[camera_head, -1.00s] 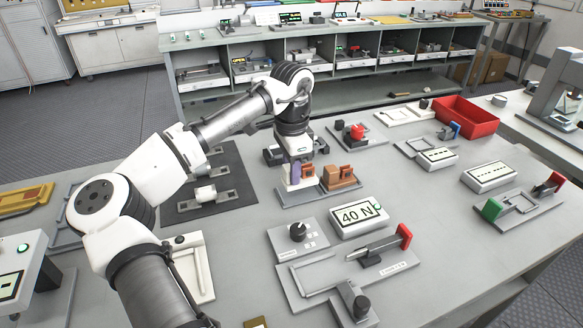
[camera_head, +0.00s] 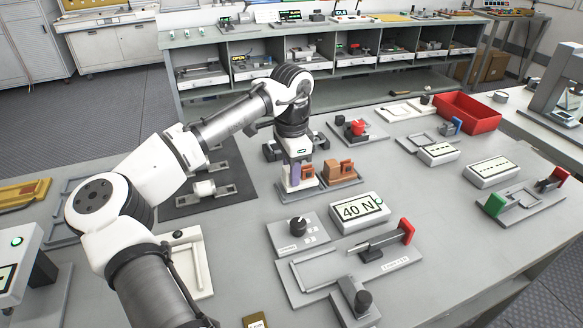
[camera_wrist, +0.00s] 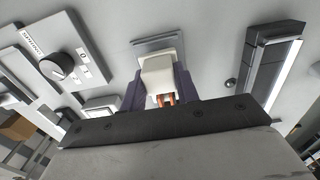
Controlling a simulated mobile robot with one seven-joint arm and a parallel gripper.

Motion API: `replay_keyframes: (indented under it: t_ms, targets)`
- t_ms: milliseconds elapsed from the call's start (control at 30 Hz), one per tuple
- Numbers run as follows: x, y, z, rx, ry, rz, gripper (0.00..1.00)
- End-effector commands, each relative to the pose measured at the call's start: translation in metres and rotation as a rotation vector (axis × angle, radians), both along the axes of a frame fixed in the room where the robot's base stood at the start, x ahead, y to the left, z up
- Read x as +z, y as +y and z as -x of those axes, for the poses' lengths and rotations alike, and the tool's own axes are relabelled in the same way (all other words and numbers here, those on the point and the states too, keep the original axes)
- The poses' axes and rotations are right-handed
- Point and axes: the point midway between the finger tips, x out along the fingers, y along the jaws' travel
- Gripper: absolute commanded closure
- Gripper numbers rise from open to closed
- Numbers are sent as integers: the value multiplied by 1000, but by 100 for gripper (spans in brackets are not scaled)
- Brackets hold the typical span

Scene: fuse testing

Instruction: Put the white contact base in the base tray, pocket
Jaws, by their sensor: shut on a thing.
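The white contact base (camera_head: 291,184) is a small white block with copper-coloured clips. My gripper (camera_head: 297,171) has purple fingers and is shut on it. In the wrist view the white base (camera_wrist: 160,72) sits between the two purple fingers, its copper clips toward the gripper. The white base is over the left part of the tray, low down. I cannot tell whether it touches the pocket floor.
A knob plate (camera_head: 298,239) and the 40 N display (camera_head: 359,213) lie in front of the tray. A dark mat (camera_head: 215,200) with a white roller is to its left. A red stop plate (camera_head: 357,130) stands behind. A red bin (camera_head: 468,112) is at the back right.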

Motion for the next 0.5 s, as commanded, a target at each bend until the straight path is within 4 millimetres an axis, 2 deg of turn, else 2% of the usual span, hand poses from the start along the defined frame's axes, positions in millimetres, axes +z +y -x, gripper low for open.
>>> replay_keyframes:
  t_ms: [500]
  targets:
    - [-11, 0, 0, 0, 0, 1, 97]
